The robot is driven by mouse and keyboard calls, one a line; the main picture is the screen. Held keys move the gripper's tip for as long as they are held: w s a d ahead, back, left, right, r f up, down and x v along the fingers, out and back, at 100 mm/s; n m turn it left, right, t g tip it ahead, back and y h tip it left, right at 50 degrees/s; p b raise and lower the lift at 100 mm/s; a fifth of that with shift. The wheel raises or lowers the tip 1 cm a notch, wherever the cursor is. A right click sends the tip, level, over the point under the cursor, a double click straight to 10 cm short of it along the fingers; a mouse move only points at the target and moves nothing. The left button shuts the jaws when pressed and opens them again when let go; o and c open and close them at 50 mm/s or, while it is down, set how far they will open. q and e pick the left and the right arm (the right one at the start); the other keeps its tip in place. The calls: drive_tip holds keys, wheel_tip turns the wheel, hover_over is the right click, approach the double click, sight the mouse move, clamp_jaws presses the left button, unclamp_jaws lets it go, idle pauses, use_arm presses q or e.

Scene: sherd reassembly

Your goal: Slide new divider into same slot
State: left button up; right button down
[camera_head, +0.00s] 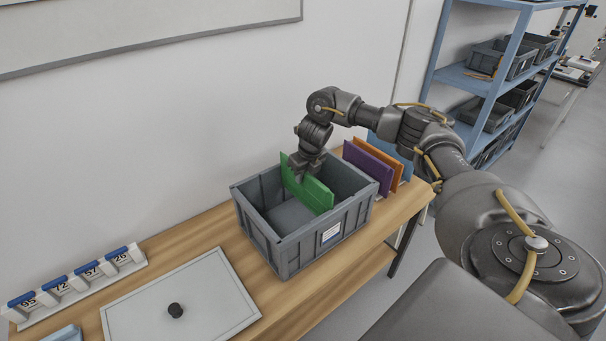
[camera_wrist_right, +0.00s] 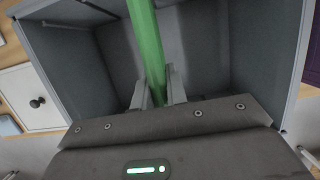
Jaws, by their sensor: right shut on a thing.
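A green divider (camera_head: 308,189) stands inside the grey crate (camera_head: 283,259), partly below its rim and running across it. My right gripper (camera_head: 301,172) is shut on the divider's upper edge, above the crate. In the right wrist view, the green divider (camera_wrist_right: 148,48) runs between the two fingertips (camera_wrist_right: 153,92), with the crate walls (camera_wrist_right: 70,70) around it. I cannot tell whether the divider's edges sit in a slot, because its lower part is hidden. My left gripper is not in view.
Purple (camera_head: 367,169), orange (camera_head: 383,160) and blue (camera_head: 389,150) panels stand upright to the right of the crate. A grey lid with a black knob (camera_head: 175,310) lies at the front left. Numbered blue-topped tags (camera_head: 80,282) line the back left. A blue shelf (camera_head: 481,83) stands beyond.

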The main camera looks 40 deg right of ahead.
sight(309, 176)
drive_tip(key=shift+f, duration=0.2)
idle(0.3)
drive_tip(key=shift+f+b, duration=3.05)
drive_tip(key=shift+f, duration=1.25)
drive_tip(key=c, duration=1.3)
unclamp_jaws()
drive_tip(key=v, duration=0.4)
drive_tip(key=shift+r+b, duration=0.2)
drive_tip(key=shift+b, duration=0.1)
drive_tip(key=p+v, duration=0.1)
drive_tip(key=v, duration=0.5)
drive_tip(key=shift+s+r, duration=0.15)
drive_tip(key=shift+r, duration=0.05)
